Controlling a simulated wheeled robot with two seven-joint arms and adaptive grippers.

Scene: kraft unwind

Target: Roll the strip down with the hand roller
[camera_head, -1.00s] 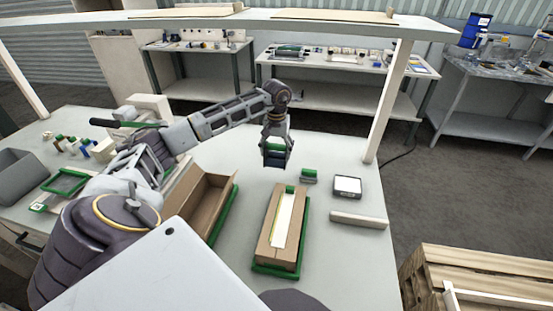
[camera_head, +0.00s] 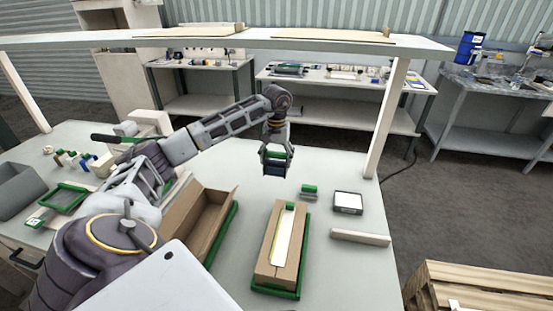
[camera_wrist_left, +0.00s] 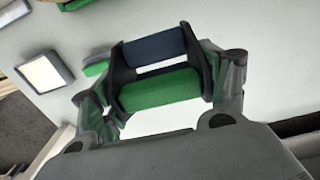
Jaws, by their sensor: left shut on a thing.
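My left gripper (camera_head: 276,163) is shut on the hand roller (camera_wrist_left: 160,92), which has a green part and a dark blue cylinder between black side plates. The roller also shows in the head view (camera_head: 274,167), held beyond the closed carton. The carton (camera_head: 265,262) is brown and lies in a green-edged holder (camera_head: 274,292). A pale cream strip (camera_head: 283,243) runs lengthwise along the carton's top, with a green piece (camera_head: 288,206) at its far end. The gripper and roller are apart from the strip. My right gripper is not in view.
An open brown carton (camera_head: 205,225) stands left of the closed one. A small green and grey block (camera_head: 309,191), a white-topped pad (camera_head: 347,202) and a pale bar (camera_head: 360,237) lie to the right. A shelf post (camera_head: 391,115) rises at the table's right side.

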